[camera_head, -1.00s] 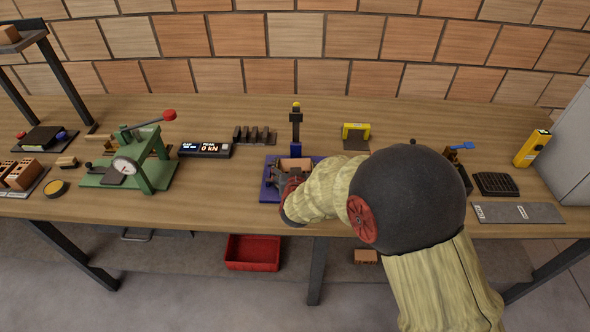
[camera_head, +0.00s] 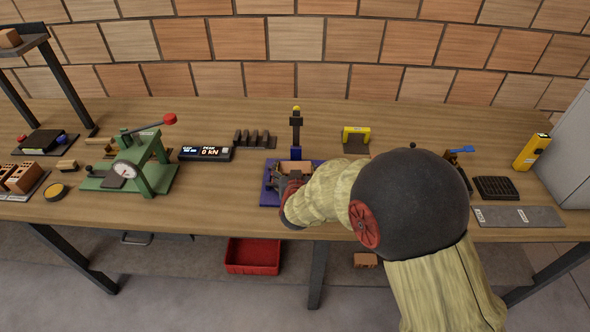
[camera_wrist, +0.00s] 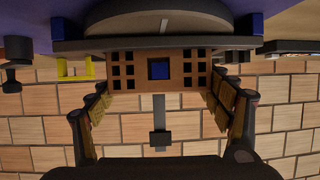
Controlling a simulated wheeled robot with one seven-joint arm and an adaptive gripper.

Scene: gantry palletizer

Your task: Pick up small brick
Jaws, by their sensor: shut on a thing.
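The small brick (camera_head: 296,166) is an orange-brown block at the blue stand (camera_head: 268,192) in the middle of the bench. In the wrist view the brick (camera_wrist: 142,72) shows an end with dark square holes and a blue square at its centre. My gripper (camera_head: 289,183) is at the near side of the stand and partly hides the brick. In the wrist view the fingers of my gripper (camera_wrist: 160,92) lie against the brick's left and right sides, shut on it. I cannot tell whether the brick still touches the stand.
A dark post (camera_head: 296,128) with a yellow top rises behind the brick. A green press (camera_head: 158,178) and a force display (camera_head: 206,153) stand to the left. A yellow bracket (camera_head: 356,130) stands at the back right. A red bin (camera_head: 253,256) is below the bench.

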